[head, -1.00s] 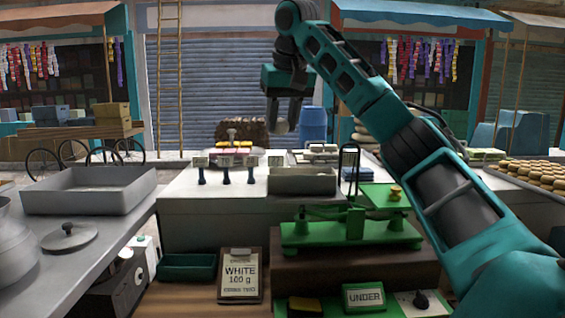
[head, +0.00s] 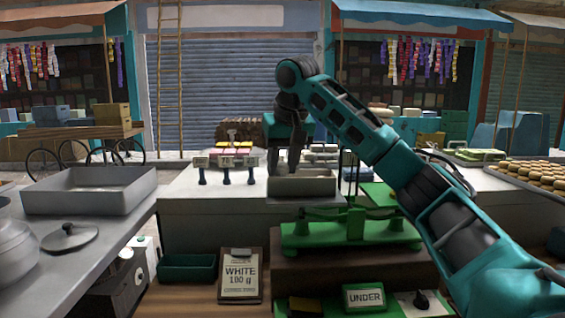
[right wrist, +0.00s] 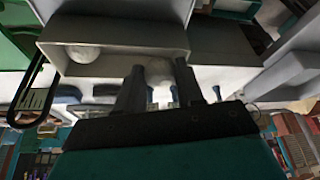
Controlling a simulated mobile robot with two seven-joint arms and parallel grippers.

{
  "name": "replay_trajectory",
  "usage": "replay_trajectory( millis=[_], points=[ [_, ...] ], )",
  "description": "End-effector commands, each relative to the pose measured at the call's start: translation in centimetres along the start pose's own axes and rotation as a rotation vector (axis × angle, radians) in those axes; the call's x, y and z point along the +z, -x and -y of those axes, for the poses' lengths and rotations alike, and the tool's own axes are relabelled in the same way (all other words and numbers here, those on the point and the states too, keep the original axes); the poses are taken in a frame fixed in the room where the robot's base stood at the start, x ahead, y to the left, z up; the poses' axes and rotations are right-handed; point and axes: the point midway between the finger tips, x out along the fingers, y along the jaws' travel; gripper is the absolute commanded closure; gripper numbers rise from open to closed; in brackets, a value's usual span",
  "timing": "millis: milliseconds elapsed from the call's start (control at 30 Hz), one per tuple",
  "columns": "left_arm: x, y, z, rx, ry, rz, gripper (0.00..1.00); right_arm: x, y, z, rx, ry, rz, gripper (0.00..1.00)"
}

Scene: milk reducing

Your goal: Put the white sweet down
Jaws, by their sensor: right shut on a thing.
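My right gripper (head: 285,166) is low over the left end of a small grey tray (head: 315,187) on the white counter. In the right wrist view, the fingers (right wrist: 160,70) are shut on a pale, rounded white sweet (right wrist: 158,72), mostly hidden between them. The sweet does not show clearly in the head view. Another white round sweet (right wrist: 84,53) lies inside the tray in the wrist view. I cannot tell whether the held sweet touches the tray. My left gripper is not in view.
A large grey tray (head: 88,192) is at left.

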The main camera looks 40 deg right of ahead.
Motion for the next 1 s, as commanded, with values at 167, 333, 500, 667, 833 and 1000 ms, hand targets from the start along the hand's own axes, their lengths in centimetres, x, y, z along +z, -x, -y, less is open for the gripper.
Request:
replay_trajectory(
  millis=[167,333,500,667,833,1000],
  points=[
    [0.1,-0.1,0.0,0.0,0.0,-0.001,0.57,0.2,-0.5,0.0,0.0,0.001,0.002,0.92],
    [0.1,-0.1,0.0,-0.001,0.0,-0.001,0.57,0.4,-0.9,0.0,0.001,0.0,0.001,0.92],
    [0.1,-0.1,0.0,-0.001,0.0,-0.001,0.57,0.5,-1.1,0.0,0.001,0.0,0.001,0.92],
    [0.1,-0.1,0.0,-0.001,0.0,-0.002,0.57,0.5,-1.1,0.0,0.001,0.0,0.001,0.5],
    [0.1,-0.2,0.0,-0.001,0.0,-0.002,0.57,0.5,-1.1,0.0,0.0,0.001,0.001,0.38],
    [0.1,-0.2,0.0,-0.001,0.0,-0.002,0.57,0.5,-1.1,0.0,0.0,0.001,0.001,0.38]
  ],
)
